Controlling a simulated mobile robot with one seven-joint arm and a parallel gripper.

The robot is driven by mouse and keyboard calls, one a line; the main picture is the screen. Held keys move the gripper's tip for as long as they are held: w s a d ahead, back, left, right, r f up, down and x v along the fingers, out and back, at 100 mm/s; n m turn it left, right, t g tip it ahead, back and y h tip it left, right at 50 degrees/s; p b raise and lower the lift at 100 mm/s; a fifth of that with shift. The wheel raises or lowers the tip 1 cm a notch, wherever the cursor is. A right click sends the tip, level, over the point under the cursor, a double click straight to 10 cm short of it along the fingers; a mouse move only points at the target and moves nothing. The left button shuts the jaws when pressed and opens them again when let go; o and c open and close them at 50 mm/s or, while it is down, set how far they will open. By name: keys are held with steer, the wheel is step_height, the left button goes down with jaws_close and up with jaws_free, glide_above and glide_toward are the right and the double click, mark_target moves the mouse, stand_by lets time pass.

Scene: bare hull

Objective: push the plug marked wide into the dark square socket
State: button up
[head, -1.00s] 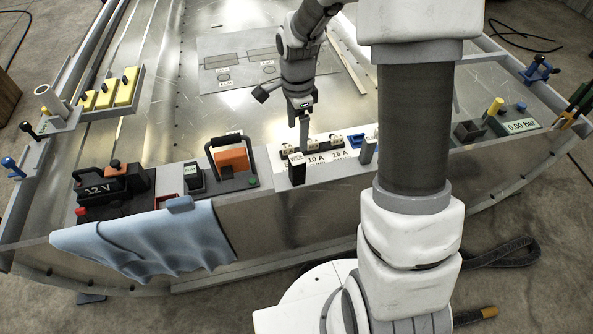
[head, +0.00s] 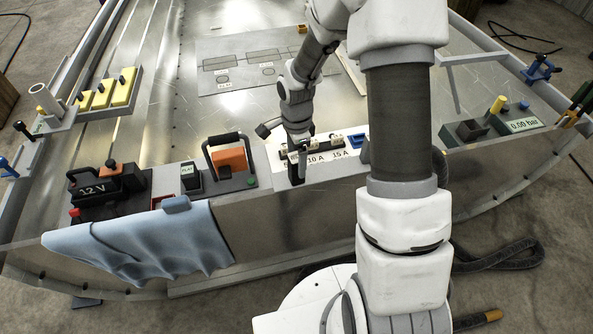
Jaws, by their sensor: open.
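A dark upright plug (head: 296,175) stands at the left end of the white panel, below my gripper. Its upper part and label are covered by the gripper, so I cannot read the mark now. My gripper (head: 298,152) is open and points down, at or just above the plug's top; I cannot tell whether the fingers straddle it. Another plug (head: 190,175) with a pale label reading FLAT stands to the left. A dark block (head: 467,131) sits on the right side; I cannot tell whether it is the square socket.
An orange block with a black handle (head: 229,160) stands left of the white panel (head: 318,168). A 12 V battery (head: 105,185) and a blue cloth (head: 140,240) are further left. A gauge box (head: 522,125) is at right. My arm covers the panel's right part.

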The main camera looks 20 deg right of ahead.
jaws_close()
stand_by(0.3)
stand_by(1.1)
